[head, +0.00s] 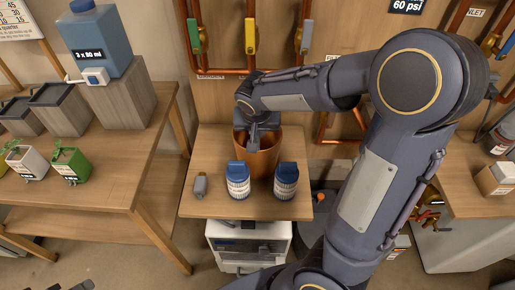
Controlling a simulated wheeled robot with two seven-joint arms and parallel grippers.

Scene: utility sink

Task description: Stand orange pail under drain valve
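An orange-brown, copper-coloured pail (258,162) stands upright on a small wooden table in the middle of the head view. My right gripper (258,139) is above the pail, pointing down at its rim and mouth. The wrist hides part of the rim, and I cannot tell whether the fingers grip it. A brass valve with red parts (428,213) shows at the lower right, partly hidden by my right arm. I cannot tell whether it is the drain valve. My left gripper is not visible.
Two blue-capped white containers (238,182) (286,181) and a small grey item (200,186) stand at the small table's front. Green, yellow and blue handles (251,37) sit on copper wall pipes behind. A bench (115,190) with bins is left; another bench (460,175) is right.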

